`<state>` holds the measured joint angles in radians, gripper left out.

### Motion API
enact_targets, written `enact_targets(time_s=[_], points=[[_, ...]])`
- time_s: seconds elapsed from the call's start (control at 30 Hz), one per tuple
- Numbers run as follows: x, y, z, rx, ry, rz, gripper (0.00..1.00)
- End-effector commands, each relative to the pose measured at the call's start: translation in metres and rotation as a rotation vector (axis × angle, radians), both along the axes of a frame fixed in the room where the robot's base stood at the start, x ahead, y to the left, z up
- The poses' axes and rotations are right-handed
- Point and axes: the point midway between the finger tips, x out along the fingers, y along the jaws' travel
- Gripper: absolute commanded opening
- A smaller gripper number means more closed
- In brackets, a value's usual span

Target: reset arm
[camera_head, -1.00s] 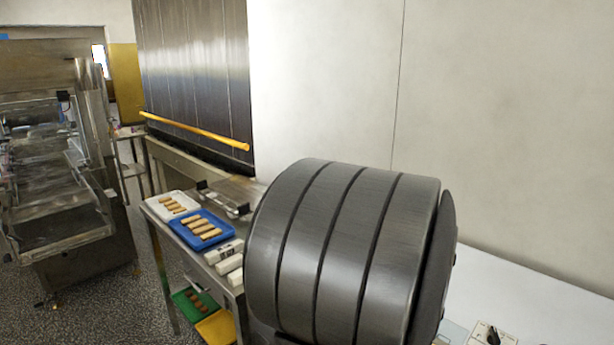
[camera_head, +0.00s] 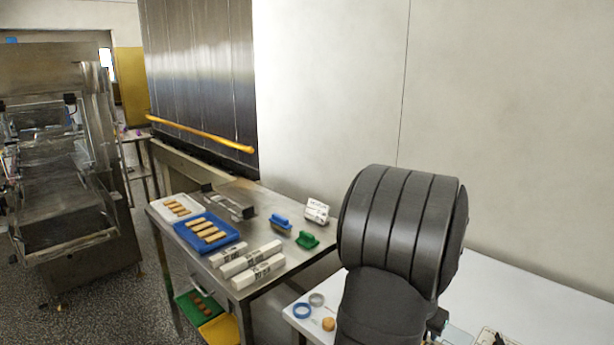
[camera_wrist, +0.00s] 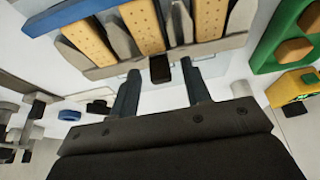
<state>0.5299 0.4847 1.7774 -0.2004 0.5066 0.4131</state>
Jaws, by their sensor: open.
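My gripper (camera_wrist: 158,85) shows in the wrist view with its two dark fingers apart and nothing between them. Beyond the fingers is a light panel or rack (camera_wrist: 200,53) with yellow perforated strips and grey strips; a small dark block (camera_wrist: 160,69) shows beyond the gap between the fingertips. I cannot tell how far off these are. In the head view my dark arm rises at the right over the white table (camera_head: 520,292), and the gripper itself is hidden there.
A steel table (camera_head: 285,275) holds a blue tray (camera_head: 237,240) and a white tray (camera_head: 163,215) of bars, white boxes (camera_head: 258,271), a blue brush (camera_head: 280,222) and a green brush (camera_head: 307,241). A blue ring (camera_head: 302,311) lies on the white table. A steel machine (camera_head: 65,180) stands at left.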

Motion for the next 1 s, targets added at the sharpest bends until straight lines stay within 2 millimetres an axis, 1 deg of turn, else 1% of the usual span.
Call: enact_targets(time_s=[0.27,0.43,0.57,1.0], points=[[0.0,0.0,0.0,0.0,0.0,0.0,0.44],[-0.002,0.002,0.008,-0.001,0.0,0.001,0.44],[-0.006,0.007,0.023,-0.003,-0.002,0.002,0.44],[-0.026,0.026,0.091,-0.001,-0.001,0.0,0.44]])
